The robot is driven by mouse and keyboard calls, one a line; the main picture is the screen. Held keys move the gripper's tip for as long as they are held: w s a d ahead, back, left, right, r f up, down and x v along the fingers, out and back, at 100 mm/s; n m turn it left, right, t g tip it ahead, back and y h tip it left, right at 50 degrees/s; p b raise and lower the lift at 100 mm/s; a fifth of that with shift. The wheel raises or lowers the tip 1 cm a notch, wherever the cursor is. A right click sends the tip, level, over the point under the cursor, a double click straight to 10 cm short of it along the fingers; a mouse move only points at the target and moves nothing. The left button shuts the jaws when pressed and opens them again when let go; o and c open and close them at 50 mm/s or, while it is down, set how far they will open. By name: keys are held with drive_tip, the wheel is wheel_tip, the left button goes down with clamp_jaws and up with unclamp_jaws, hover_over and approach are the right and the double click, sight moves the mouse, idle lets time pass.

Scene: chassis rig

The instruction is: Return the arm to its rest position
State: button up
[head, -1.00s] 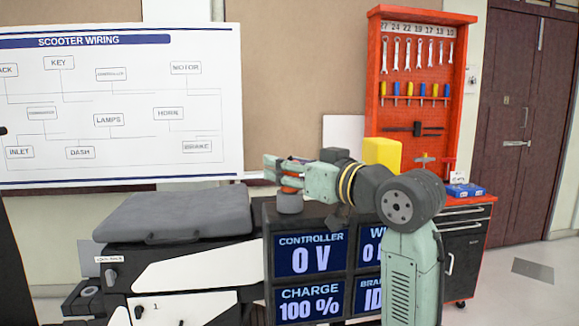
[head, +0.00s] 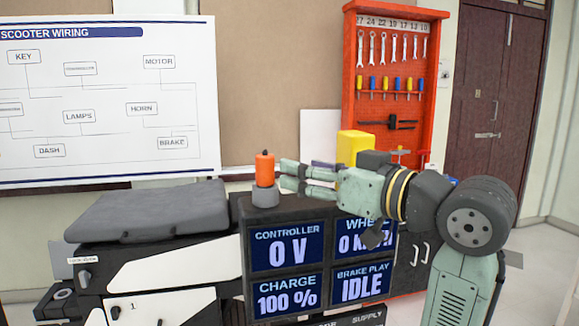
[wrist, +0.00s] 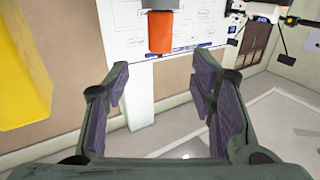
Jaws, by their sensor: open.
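My gripper (head: 287,178) points left in the head view, above the black display box (head: 240,232). Its jaws are open and empty. They are just right of an orange cylinder (head: 264,170), which stands upright on a round grey base (head: 265,197) at the box's top left corner. There is a small gap between fingertips and cylinder. In the wrist view the spread fingers (wrist: 160,95) have clear space between them, with the orange cylinder (wrist: 160,36) beyond the tips. My arm runs to the right in the head view.
A yellow block (head: 352,147) stands behind my gripper; it looms at the left of the wrist view (wrist: 20,75). A grey seat (head: 150,215) lies left of the box. An orange tool board (head: 385,103) is behind my arm. The wiring chart (head: 105,100) hangs on the back wall.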

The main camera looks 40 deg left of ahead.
drive_tip(key=shift+s+d, duration=0.15)
drive_tip(key=shift+d, duration=0.25)
